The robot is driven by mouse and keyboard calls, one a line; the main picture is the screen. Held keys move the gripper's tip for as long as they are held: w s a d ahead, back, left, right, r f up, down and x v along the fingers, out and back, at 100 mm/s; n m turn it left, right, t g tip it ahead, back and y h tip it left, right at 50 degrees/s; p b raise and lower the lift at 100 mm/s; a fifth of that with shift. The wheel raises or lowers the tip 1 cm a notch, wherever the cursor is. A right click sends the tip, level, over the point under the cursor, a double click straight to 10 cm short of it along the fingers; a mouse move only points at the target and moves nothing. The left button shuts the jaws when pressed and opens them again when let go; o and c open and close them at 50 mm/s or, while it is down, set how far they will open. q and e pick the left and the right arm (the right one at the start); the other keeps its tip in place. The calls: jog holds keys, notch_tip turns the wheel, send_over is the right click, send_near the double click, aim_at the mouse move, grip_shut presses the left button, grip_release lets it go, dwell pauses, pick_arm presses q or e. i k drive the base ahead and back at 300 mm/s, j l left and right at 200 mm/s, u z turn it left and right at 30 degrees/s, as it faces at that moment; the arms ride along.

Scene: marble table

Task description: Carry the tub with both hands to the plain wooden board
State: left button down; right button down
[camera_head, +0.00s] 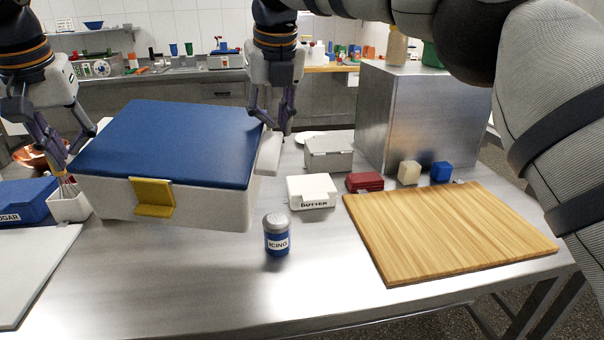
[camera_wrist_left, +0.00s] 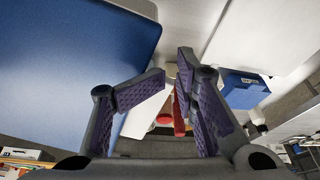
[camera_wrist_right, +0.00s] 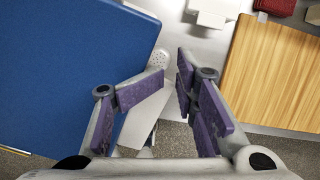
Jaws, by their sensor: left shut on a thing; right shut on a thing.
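The tub (camera_head: 200,204) is a large white box with a blue lid (camera_head: 175,140) and a yellow latch (camera_head: 153,197) on its front. It is on the left half of the table and appears raised and slightly tilted. My left gripper (camera_head: 70,160) is shut at its left side; the grip there is partly hidden. My right gripper (camera_head: 280,128) is shut on the white handle (camera_head: 268,155) on its right side. The blue lid also fills the left of the left wrist view (camera_wrist_left: 70,60) and the right wrist view (camera_wrist_right: 70,80). The plain wooden board (camera_head: 450,230) lies bare at the right.
An icing shaker (camera_head: 277,238) stands in front of the tub's right end. A metal cabinet (camera_head: 420,110) stands behind. A white board (camera_head: 30,270) lies front left.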

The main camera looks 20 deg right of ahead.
aim_at(444, 220)
jog(key=l+z, duration=0.35)
jog(key=i+l+z, duration=0.15)
jog(key=l+z, duration=0.25)
jog(key=i+l+z, duration=0.15)
jog(key=l+z, duration=0.2)
jog(key=l, duration=0.15)
